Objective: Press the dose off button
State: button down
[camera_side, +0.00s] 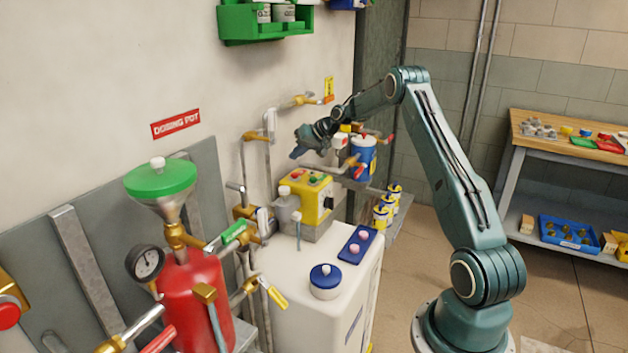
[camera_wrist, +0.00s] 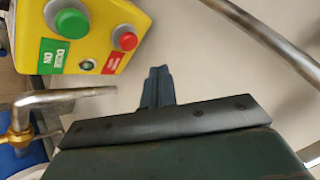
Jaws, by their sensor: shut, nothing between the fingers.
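The yellow control box (camera_side: 313,203) stands on a grey block on top of the white tank, with its buttons facing up in the side view. In the wrist view the box (camera_wrist: 115,14) fills the upper left. Its red button (camera_wrist: 127,41) has a red label beside it, too blurred to read. Its green button (camera_wrist: 71,24) has a green label reading DOSE ON. My gripper (camera_wrist: 156,72) is shut and empty; its fingertips are right of and below the red button in the wrist view, apart from it. In the side view my gripper (camera_side: 298,152) hangs above the box.
A metal pipe (camera_wrist: 245,25) crosses the upper right of the wrist view. Another pipe end (camera_wrist: 65,98) lies at the left.

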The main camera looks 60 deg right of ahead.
jog(key=shift+r, duration=0.85)
jog(key=s+a+r+n+g+h, duration=0.1)
jog(key=s+a+r, duration=0.4)
jog(key=a, duration=0.4)
jog(key=s+a+r+n+g, duration=0.1)
jog(key=s+a+r, duration=0.5)
jog(key=a, duration=0.2)
jog(key=s+a+r+n+g+h, duration=0.1)
jog(key=s+a+r, duration=0.4)
jog(key=a, duration=0.4)
jog(key=s+a+f+n, duration=0.1)
jog(key=s+a, duration=0.3)
jog(key=s, duration=0.3)
jog(key=s+a+f+n, duration=0.1)
jog(key=s+a+n, duration=0.1)
jog(key=s+a, duration=0.2)
jog(key=s+a+f+n+y, duration=0.1)
jog(key=s+a, duration=0.3)
jog(key=s, duration=0.7)
jog(key=shift+n+g, duration=0.3)
jog(key=shift+n, duration=0.1)
